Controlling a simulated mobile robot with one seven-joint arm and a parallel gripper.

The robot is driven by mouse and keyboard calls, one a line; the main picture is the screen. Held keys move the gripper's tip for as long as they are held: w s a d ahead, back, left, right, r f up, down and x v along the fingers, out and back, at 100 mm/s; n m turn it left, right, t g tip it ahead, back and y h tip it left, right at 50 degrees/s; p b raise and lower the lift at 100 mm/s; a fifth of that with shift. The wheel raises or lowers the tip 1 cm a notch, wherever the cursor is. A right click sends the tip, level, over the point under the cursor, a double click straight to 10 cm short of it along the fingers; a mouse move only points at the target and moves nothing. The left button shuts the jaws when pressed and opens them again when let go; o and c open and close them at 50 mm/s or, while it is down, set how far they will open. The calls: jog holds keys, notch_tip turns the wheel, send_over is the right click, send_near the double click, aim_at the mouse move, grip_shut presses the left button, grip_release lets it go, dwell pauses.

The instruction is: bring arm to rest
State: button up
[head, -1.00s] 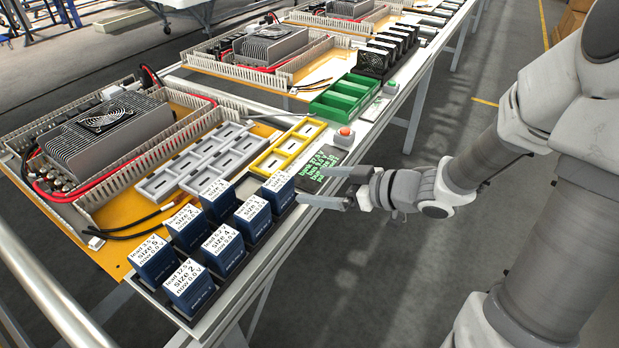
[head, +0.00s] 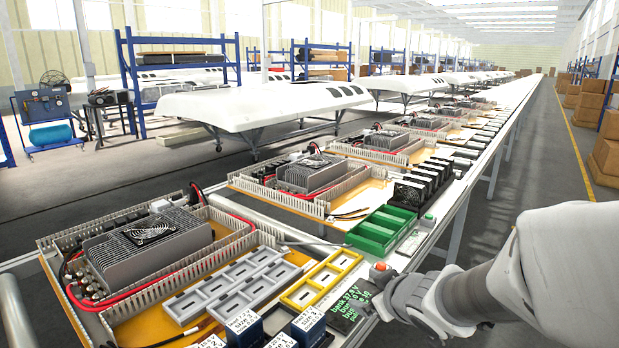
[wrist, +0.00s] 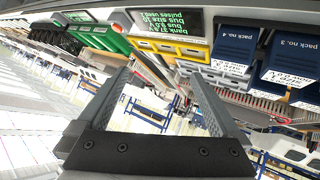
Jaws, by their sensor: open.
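My gripper shows in the wrist view (wrist: 158,90) with its two dark fingers apart and nothing between them. In the head view my arm reaches in from the right, and its wrist end lies near the bench's right edge, beside the black display (head: 351,309) with green text. The fingertips are hard to make out in the head view. The display also shows in the wrist view (wrist: 165,21), beyond the fingers.
Blue packs (head: 308,326) with white labels stand at the near bench edge. A yellow tray (head: 320,280), a grey tray (head: 232,285), a red button (head: 380,267) and green bins (head: 382,230) lie on the bench. The aisle (head: 530,170) at right is clear.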

jog(key=s+d+r+m+g+h, duration=0.1)
jog(key=s+d+r+m+h, duration=0.15)
jog(key=s, duration=0.25)
jog(key=s+d+r+m+g+h, duration=0.1)
jog(key=s+r+m, duration=0.25)
jog(key=s, duration=0.25)
jog(key=s+a+g+y, duration=0.2)
jog(key=s+a+g, duration=0.1)
jog(key=s, duration=0.9)
notch_tip(320, 180, up, 16)
jog(key=p, duration=1.5)
jog(key=shift+w+d+f+m, duration=0.2)
jog(key=shift+w+d+m, duration=0.15)
jog(key=shift+m, duration=0.05)
